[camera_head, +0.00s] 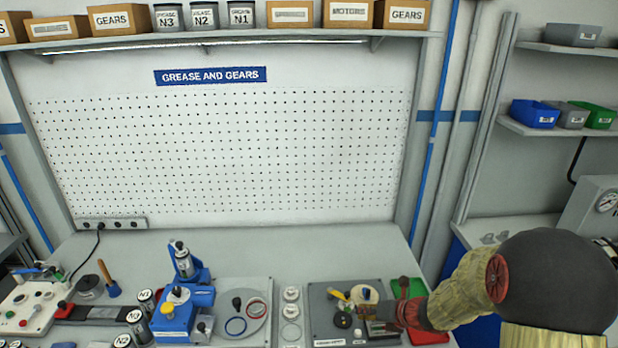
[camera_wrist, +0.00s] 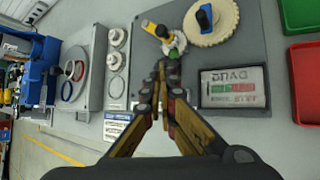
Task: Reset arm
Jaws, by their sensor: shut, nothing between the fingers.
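My arm reaches in from the right in the head view, over the right part of the workbench (camera_head: 330,235). My gripper shows clearly in the wrist view (camera_wrist: 168,75). Its two fingers meet at the tips, and nothing is between them. The fingertips are over the grey plate (camera_wrist: 180,85), just below a small part with a yellow handle (camera_wrist: 155,28). A pale gear with a blue handle (camera_wrist: 212,22) lies to the right of that part. In the head view the fingertips are hard to make out beside the red tray.
A blue press (camera_head: 180,295) stands left of the grey plate. A green tray (camera_wrist: 300,15) and a red tray (camera_wrist: 305,80) lie to the right of the plate. A small panel with a screen (camera_wrist: 234,88) is by the fingers. The back of the bench is clear.

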